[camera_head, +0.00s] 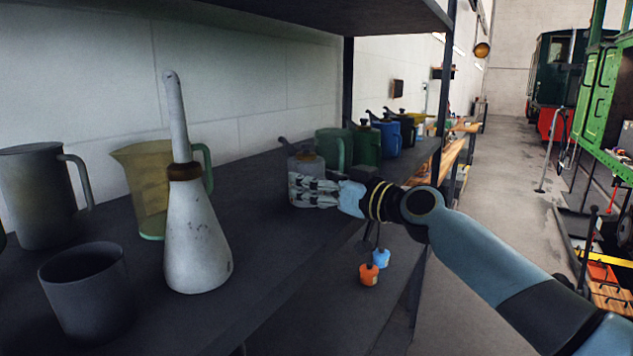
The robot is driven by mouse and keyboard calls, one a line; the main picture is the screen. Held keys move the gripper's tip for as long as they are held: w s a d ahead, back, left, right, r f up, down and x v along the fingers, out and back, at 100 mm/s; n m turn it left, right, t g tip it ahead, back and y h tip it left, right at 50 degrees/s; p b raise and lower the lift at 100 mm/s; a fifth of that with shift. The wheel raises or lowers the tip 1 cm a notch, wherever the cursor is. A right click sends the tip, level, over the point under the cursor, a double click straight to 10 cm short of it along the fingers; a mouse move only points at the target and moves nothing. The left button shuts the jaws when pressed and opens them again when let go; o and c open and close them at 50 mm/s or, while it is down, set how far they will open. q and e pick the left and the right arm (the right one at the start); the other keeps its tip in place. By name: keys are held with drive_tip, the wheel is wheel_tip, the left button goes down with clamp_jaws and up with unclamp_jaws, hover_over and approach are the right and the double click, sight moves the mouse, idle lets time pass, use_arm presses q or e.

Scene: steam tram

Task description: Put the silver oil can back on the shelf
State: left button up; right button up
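The silver oil can (306,165), grey with a thin spout to the left and a brownish cap, is at the front edge of the shelf (262,215), left of the green cans. My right gripper (312,190) is at this can, with its fingers lying across the lower front of the body. The far side of the grip and the can's base are hidden, so I cannot tell whether the fingers press on it or whether the base touches the shelf. My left gripper is not in view.
A white conical oiler (197,240), grey cup (88,292), yellowish jug (142,180) and grey jug (38,195) stand at left. Green (366,143) and blue (389,137) cans line up behind. A dark post (347,80) rises nearby. Small orange (369,275) and blue (381,258) cans are lower down.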

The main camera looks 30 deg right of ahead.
drive_tip(key=shift+r, duration=0.1)
drive_tip(key=v, duration=1.2)
drive_tip(key=s+d+f+m+g+h, duration=0.2)
drive_tip(key=d+f+h, duration=0.15)
drive_tip(key=f, duration=0.75)
drive_tip(key=s+d+f+m+g+h, duration=0.15)
drive_tip(key=d+f, duration=0.35)
drive_tip(key=f, duration=0.7)
drive_tip(key=s+d+f+g+h, duration=0.1)
drive_tip(key=s+f+g, duration=0.1)
drive_tip(key=s+f, duration=0.45)
drive_tip(key=s+f+g+h, duration=0.1)
drive_tip(key=s+f+g, duration=0.15)
drive_tip(key=f, duration=0.75)
drive_tip(key=s+a+f+g, duration=0.2)
drive_tip(key=s+a+f, duration=0.2)
drive_tip(key=s+f, duration=0.3)
drive_tip(key=s+a+f+g, duration=0.3)
drive_tip(key=s+f, duration=0.4)
drive_tip(key=s, duration=0.8)
drive_tip(key=s+a+f+g, duration=0.2)
drive_tip(key=s+a+f, duration=0.3)
drive_tip(key=s, duration=0.7)
drive_tip(key=shift+f+g+b, duration=0.3)
drive_tip(key=shift+f+g, duration=0.1)
drive_tip(key=shift+f, duration=0.55)
